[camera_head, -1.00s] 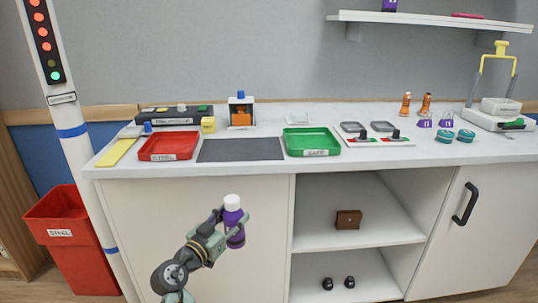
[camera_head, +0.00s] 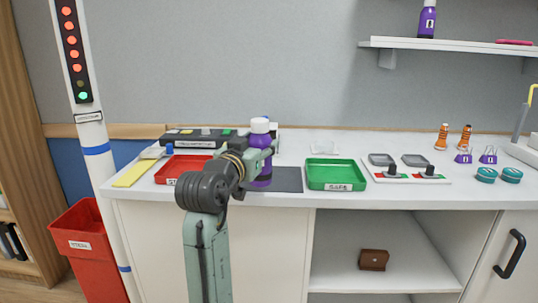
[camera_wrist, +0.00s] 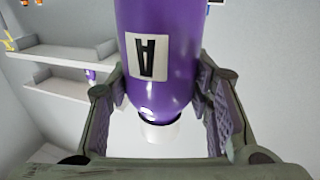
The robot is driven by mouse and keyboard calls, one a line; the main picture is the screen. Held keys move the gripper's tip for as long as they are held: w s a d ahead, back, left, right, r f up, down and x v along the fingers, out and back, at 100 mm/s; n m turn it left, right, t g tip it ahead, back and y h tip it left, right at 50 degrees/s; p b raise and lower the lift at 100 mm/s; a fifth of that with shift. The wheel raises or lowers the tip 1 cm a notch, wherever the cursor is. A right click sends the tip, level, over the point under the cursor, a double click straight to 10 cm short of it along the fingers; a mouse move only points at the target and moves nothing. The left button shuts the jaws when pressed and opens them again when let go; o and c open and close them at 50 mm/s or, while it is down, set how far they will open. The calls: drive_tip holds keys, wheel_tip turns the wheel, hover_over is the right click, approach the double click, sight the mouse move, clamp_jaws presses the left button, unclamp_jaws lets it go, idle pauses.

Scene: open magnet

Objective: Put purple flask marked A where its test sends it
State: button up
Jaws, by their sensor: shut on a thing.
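The purple flask marked A, with a white cap, is held in my gripper; it shows in the head view (camera_head: 262,175) and close up in the wrist view (camera_wrist: 160,85). My gripper (camera_wrist: 160,95) is shut on the flask's sides, one finger on each side. In the head view my gripper (camera_head: 262,160) is in front of the dark mat (camera_head: 287,180), with the flask upright. The green SAFE tray (camera_head: 336,175) is right of the flask and looks empty. The red tray (camera_head: 180,167) is left, partly hidden by my arm.
A pole with red and green lights (camera_head: 76,50) stands at the left, above a red bin (camera_head: 88,245). Another purple flask (camera_head: 427,20) stands on the wall shelf (camera_head: 450,44). A switch panel (camera_head: 410,170), orange bottles (camera_head: 443,136) and teal discs (camera_head: 486,175) are right.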

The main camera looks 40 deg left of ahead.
drive_tip(key=w+a+f+p, duration=0.2)
drive_tip(key=w, duration=0.3)
drive_tip(key=w+a+f+p, duration=0.2)
drive_tip(key=w+a, duration=0.1)
drive_tip(key=w, duration=0.3)
drive_tip(key=shift+f, duration=0.3)
drive_tip(key=shift+f, duration=0.2)
drive_tip(key=o, duration=1.4)
drive_tip(key=shift+c, duration=0.2)
